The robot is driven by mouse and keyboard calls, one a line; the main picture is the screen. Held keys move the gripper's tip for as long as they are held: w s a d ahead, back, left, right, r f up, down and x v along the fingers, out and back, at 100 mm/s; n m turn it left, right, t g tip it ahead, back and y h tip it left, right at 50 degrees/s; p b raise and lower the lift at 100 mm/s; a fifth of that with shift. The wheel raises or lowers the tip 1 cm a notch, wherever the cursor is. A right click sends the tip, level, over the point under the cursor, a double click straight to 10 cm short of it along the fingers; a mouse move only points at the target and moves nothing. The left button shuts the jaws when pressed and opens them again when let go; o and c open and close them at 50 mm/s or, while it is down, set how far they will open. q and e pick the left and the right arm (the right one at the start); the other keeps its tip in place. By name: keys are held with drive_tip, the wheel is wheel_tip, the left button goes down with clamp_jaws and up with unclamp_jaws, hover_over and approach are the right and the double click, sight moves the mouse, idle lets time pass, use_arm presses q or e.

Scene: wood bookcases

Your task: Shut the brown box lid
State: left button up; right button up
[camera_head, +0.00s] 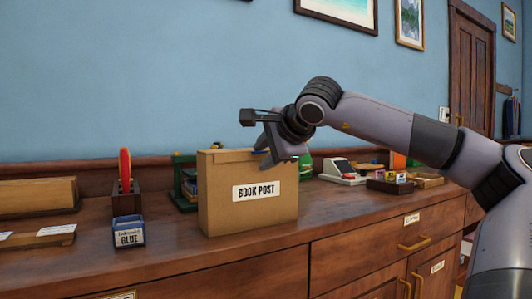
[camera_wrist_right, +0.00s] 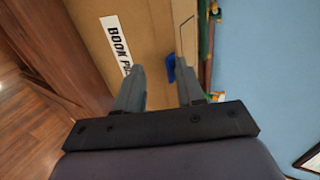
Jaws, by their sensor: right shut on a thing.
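The brown box (camera_head: 222,206) stands upright on the wooden counter, with a white "BOOK POST" label on its front. It also shows in the right wrist view (camera_wrist_right: 88,48). Its brown lid (camera_head: 228,156) lies about level across the top; my gripper hides its right part, so I cannot tell whether it is fully down. My right gripper (camera_head: 277,160) is at the box's top right, fingers pointing down. In the right wrist view its fingers (camera_wrist_right: 158,82) are parted around the lid's edge, shut on it. A small blue piece (camera_wrist_right: 170,68) shows beside one finger. My left gripper is out of view.
A blue glue box (camera_head: 129,232) and a dark holder with a red item (camera_head: 125,172) stand left of the box. A green object (camera_head: 185,182) is behind it. A card reader (camera_head: 342,172) and trays (camera_head: 388,186) stand right.

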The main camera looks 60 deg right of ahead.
use_arm(q)
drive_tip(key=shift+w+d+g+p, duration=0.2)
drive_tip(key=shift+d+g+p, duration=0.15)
drive_tip(key=shift+p, duration=0.2)
use_arm(e)
drive_tip(key=v, duration=0.7)
drive_tip(key=shift+s, duration=0.1)
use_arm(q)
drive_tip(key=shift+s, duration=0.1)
